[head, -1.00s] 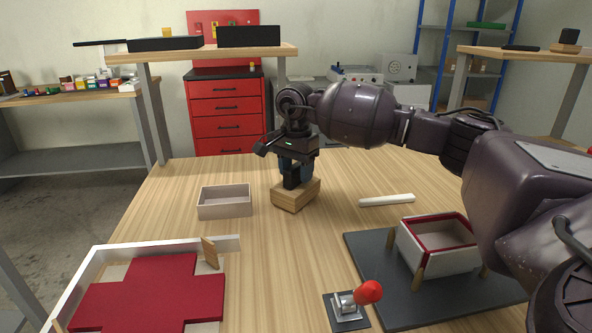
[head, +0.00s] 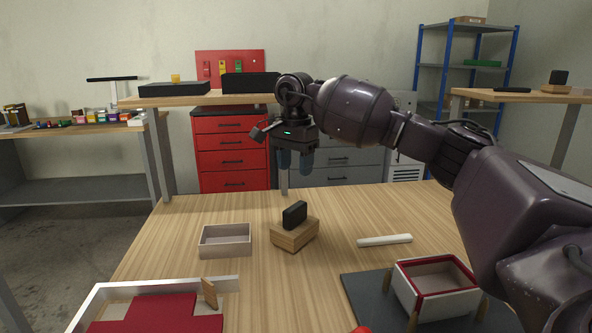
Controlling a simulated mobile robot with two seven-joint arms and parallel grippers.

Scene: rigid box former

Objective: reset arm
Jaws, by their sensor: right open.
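My right gripper (head: 294,160) is open and empty in the head view, raised above the far part of the table with its fingers pointing down. Below it, apart from it, a black block (head: 294,215) stands in a wooden base (head: 295,235). My right arm reaches in from the right side of the picture. My left gripper is not in view.
On the wooden table (head: 190,212) are an open beige box (head: 226,241), a white stick (head: 385,240), a red-lined white box (head: 437,288) on a dark plate, and a white tray (head: 90,300) holding a red cross-shaped sheet (head: 160,313). A shelf (head: 190,100) stands behind.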

